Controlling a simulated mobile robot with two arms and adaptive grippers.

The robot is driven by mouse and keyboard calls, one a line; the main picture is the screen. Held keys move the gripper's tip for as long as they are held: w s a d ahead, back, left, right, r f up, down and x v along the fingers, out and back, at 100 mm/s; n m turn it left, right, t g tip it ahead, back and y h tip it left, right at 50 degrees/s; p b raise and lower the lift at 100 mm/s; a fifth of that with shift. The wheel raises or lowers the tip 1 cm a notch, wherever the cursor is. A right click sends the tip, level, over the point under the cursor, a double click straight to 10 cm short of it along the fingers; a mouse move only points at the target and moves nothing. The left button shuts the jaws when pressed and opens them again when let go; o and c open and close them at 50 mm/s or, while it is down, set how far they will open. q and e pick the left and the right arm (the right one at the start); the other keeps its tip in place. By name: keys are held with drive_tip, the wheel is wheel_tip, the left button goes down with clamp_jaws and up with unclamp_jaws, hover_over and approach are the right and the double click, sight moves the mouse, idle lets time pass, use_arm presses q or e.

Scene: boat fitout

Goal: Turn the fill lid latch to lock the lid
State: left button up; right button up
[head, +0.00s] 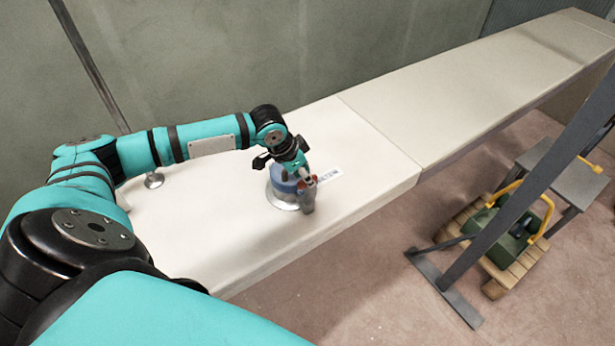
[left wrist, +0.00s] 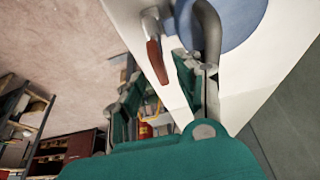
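The blue round fill lid (head: 282,184) sits in a pale metal ring (head: 281,203) on the white bench top, partly hidden by my left gripper. A latch with a red-brown grip (head: 308,181) is at the lid's right side. In the left wrist view, the blue lid (left wrist: 238,18) is at the top, with a grey curved bar (left wrist: 210,28) across its edge. The red-brown latch grip (left wrist: 156,62) appears between the spread fingers of my left gripper (left wrist: 153,78). The left gripper is open at the latch; contact cannot be told. My right gripper is not in view.
A small printed label (head: 329,176) lies beside the lid. The long white bench (head: 430,100) runs back right and is mostly clear. A metal fitting (head: 153,181) stands behind my arm. A grey post (head: 520,190) and a wooden pallet (head: 510,262) with a green item stand on the floor.

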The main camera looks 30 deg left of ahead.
sight(307, 189)
use_arm(q)
drive_tip(key=shift+x, duration=1.3)
clamp_jaws()
